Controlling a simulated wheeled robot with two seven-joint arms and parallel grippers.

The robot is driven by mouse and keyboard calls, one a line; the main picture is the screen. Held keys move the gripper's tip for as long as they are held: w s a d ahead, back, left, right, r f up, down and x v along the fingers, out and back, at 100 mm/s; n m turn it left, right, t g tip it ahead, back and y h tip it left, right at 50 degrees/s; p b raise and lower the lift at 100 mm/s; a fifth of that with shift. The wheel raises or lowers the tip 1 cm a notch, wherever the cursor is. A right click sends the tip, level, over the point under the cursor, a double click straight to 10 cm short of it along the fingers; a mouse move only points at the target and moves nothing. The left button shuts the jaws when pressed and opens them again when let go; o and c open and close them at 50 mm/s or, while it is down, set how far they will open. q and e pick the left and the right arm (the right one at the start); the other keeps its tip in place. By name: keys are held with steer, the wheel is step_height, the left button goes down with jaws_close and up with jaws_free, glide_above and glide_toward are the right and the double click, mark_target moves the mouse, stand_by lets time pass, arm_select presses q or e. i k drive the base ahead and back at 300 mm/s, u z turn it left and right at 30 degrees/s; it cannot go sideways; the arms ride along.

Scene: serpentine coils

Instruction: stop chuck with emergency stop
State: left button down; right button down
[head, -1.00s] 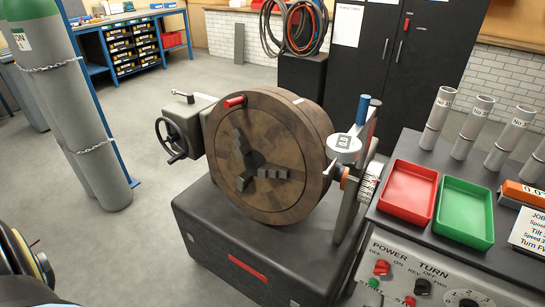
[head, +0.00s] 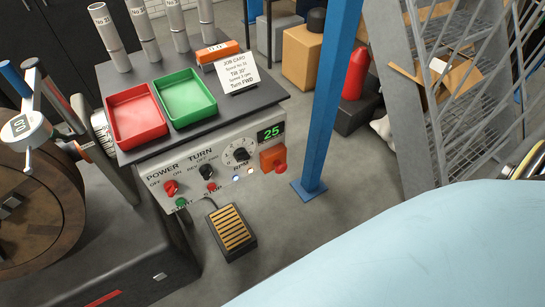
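The chuck (head: 40,215) is a large brown round disc at the left edge, partly cut off by the frame. The control panel (head: 225,187) is grey. At its right end is a red mushroom-shaped button (head: 280,168) on an orange-red box (head: 266,158), which looks like the emergency stop. The panel also has a red POWER switch (head: 171,187), a black TURN switch (head: 206,171), a green START button (head: 181,202), a red STOP button (head: 211,187), a speed dial (head: 240,155) and a green display (head: 270,133) reading 25. Neither gripper is in view.
A red tray (head: 136,138) and a green tray (head: 187,116) sit on the console top near a job card (head: 237,75). A pedal (head: 232,232) lies on the floor below. A blue post (head: 335,110) stands right of the panel. A pale blue surface fills the lower right.

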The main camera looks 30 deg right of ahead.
mark_target(280, 168)
steer(key=z, duration=0.3)
steer(key=k, duration=0.35)
steer(key=z, duration=0.7)
steer(key=i, duration=0.4)
steer(key=u, duration=1.9)
steer(key=k, duration=0.75)
steer(key=z, duration=0.9)
steer(key=i, duration=0.45)
steer(key=z, duration=0.05)
